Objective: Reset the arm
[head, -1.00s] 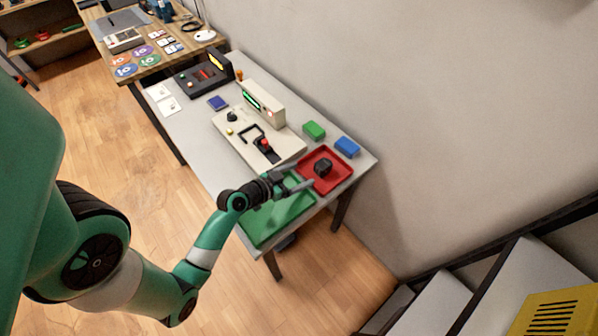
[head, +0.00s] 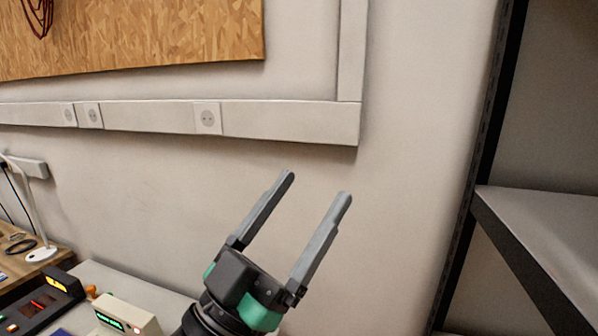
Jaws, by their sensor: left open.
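My left gripper (head: 318,186) is in the lower middle of the head view, raised in front of the bare wall. Its two grey fingers point up and are spread apart with nothing between them. Only the wrist end of that arm shows. My right gripper is not in view.
The grey table (head: 150,288) shows at the lower left with a beige device (head: 130,318) and a dark device (head: 38,302) on it. A wooden bench (head: 30,265) with a white lamp (head: 40,250) is at the far left. A shelf rack (head: 545,225) stands at the right.

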